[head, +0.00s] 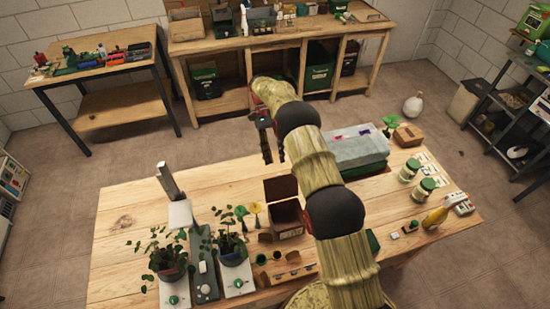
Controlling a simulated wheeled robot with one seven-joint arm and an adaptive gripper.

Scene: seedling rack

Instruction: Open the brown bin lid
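The brown bin (287,228) stands on the wooden table, just left of my arm in the picture. Its brown lid (280,188) stands raised at the bin's back edge, and the dark inside shows below it. My arm hides part of the bin's right side. My gripper (273,159) hangs above and behind the lid, fingers pointing down. The two dark fingers look apart with nothing between them. The gripper appears clear of the lid.
Potted seedlings (232,247) and yellow tags stand left of the bin. A wooden holder (287,275) is in front. A grey-covered green crate (357,150), jars (409,170) and a small brown box (407,136) are to the right. The table's back left is mostly bare.

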